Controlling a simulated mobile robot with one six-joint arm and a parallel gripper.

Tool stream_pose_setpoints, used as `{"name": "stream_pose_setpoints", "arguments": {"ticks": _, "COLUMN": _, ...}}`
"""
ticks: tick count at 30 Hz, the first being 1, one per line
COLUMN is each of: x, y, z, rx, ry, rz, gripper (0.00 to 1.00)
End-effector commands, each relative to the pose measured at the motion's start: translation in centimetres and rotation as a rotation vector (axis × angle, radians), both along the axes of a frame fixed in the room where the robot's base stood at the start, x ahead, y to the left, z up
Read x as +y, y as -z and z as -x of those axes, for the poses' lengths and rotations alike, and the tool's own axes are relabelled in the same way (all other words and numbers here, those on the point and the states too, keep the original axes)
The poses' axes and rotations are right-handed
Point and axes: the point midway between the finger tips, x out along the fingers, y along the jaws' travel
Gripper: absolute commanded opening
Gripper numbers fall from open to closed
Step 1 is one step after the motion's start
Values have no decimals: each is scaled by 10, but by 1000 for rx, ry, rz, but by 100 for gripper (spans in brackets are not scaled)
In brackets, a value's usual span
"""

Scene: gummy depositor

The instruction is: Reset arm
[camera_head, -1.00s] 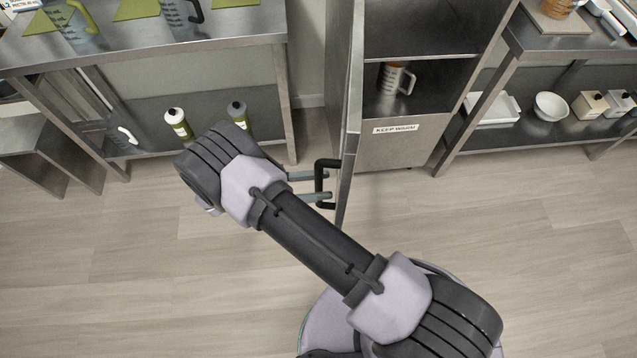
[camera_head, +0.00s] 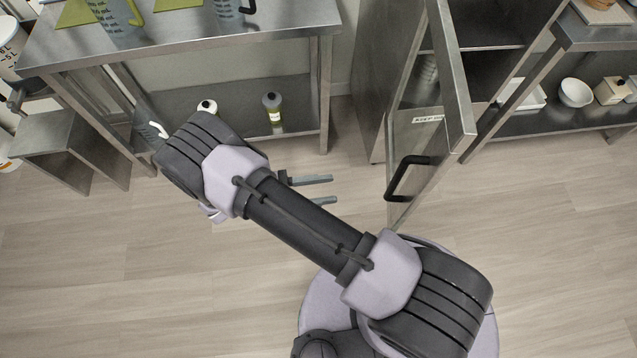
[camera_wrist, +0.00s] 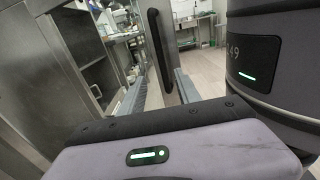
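My gripper (camera_head: 325,190) is at the middle of the head view, left of the cabinet door handle. Its two grey fingers are spread apart with nothing between them, and a gap separates them from the handle. The black door handle (camera_head: 398,179) is on the steel cabinet door (camera_head: 452,75), which stands partly open. In the wrist view, the fingers (camera_wrist: 163,92) reach forward, with the black handle (camera_wrist: 160,50) and the door edge beyond them. My arm stretches from the lower right to the upper left in the head view.
A steel table (camera_head: 180,45) stands at upper left, with jugs on top and bottles (camera_head: 272,110) on its lower shelf. Another shelf unit at right holds a white bowl (camera_head: 576,92) and boxes. The wooden floor (camera_head: 100,280) around my base is clear.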

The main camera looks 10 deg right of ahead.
Motion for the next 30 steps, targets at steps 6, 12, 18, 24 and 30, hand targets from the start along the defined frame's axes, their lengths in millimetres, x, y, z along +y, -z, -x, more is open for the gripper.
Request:
{"name": "stream_pose_setpoints", "arguments": {"ticks": 6, "x": 0, "y": 0, "z": 0, "rx": 0, "ry": 0, "rz": 0, "gripper": 40}}
{"name": "stream_pose_setpoints", "arguments": {"ticks": 12, "x": 0, "y": -9, "z": -3, "rx": -18, "ry": 29, "rz": -31, "gripper": 40}}
{"name": "stream_pose_setpoints", "arguments": {"ticks": 18, "x": -17, "y": -98, "z": -9, "rx": -247, "ry": 353, "rz": -388, "gripper": 40}}
{"name": "stream_pose_setpoints", "arguments": {"ticks": 24, "x": -40, "y": -193, "z": 19, "rx": -697, "ry": 797, "rz": -858, "gripper": 40}}
{"name": "stream_pose_setpoints", "arguments": {"ticks": 30, "x": -44, "y": -263, "z": 50, "rx": -1270, "ry": 1199, "rz": -1291, "gripper": 40}}
